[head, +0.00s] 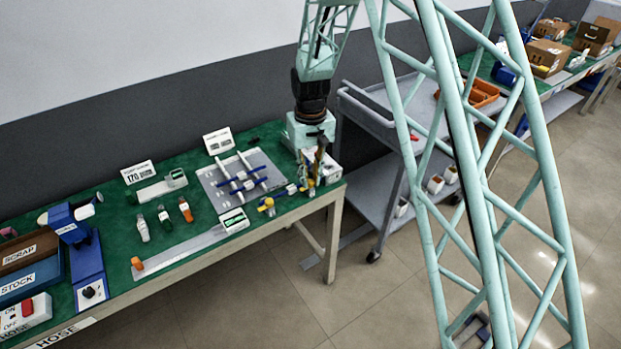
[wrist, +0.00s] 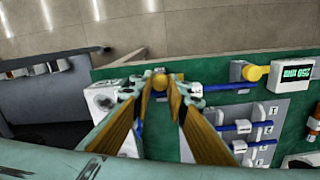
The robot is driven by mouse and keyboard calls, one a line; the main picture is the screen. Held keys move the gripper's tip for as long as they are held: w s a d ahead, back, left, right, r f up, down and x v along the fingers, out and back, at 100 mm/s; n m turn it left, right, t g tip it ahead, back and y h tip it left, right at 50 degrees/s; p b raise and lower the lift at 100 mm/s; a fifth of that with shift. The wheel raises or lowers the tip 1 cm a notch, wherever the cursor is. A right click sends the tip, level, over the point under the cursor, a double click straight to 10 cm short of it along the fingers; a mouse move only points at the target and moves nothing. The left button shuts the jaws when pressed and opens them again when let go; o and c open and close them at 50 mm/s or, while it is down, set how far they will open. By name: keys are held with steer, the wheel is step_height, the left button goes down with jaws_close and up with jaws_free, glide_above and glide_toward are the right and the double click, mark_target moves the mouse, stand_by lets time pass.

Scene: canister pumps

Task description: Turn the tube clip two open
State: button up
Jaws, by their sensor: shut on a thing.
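My gripper (head: 311,183) is at the right end of the green bench, pointing down. In the wrist view its two long tan fingers (wrist: 160,88) close around a small yellow-orange knob (wrist: 160,81), which looks like a tube clip's turning part. The fingers hide most of it, and no number on it is readable. A blue tube (wrist: 229,87) runs from beside the held part to a second yellow clip (wrist: 255,73). That second clip also shows in the head view (head: 267,204), free of the gripper. Whether the held clip is open or closed cannot be told.
A grey board (head: 220,183) with white rails and blue tubes lies left of my gripper. A display box (wrist: 291,73) stands beside the second clip. A white box (head: 322,170) stands close behind my gripper. A grey cart (head: 370,105) is at the right.

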mark_target(310, 181)
steer(key=o, duration=0.8)
steer(key=shift+o, duration=0.2)
steer(key=shift+r, duration=0.2)
step_height(310, 181, up, 12)
steer(key=shift+f, duration=0.2)
steer(key=shift+r, duration=0.15)
stand_by(0.4)
